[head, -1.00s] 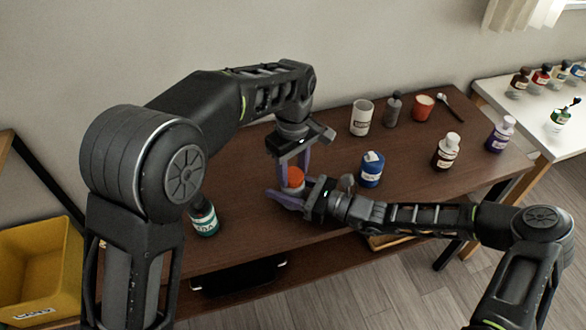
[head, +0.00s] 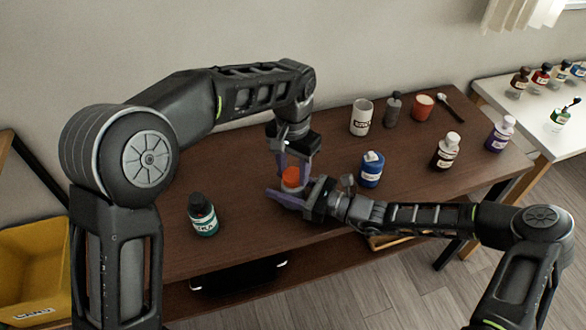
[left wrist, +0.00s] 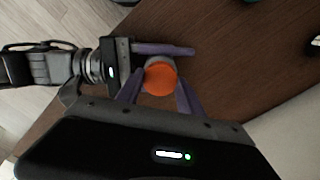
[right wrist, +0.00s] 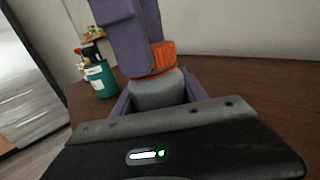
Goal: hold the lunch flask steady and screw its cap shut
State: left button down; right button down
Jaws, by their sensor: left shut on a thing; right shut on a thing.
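The lunch flask has a grey body (right wrist: 158,92) and a ribbed orange cap (head: 291,177), and stands upright near the middle of the brown table. My left gripper (head: 293,172) reaches down from above and is shut on the orange cap; in the left wrist view its purple fingers flank the cap (left wrist: 160,79). My right gripper (head: 288,195) comes in low from the right and is shut around the grey body, with a finger on each side in the right wrist view. The cap sits on top of the body; its threads are hidden.
A blue jar (head: 371,169) stands just right of my right gripper. A dark green bottle (head: 203,215) stands at the front left. A white mug (head: 361,117), grey bottle (head: 392,107) and red cup (head: 422,107) stand at the back. Brown (head: 445,151) and purple (head: 500,134) bottles stand to the right.

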pick_arm(q)
jog(key=m, duration=0.3)
jog(key=c, duration=0.7)
grip_release()
jog(key=shift+o, duration=0.2)
notch_tip(320, 180, up, 8)
jog(key=shift+f, duration=0.25)
pick_arm(e)
jog(key=c, duration=0.5)
grip_release()
jog(key=shift+d, duration=0.1)
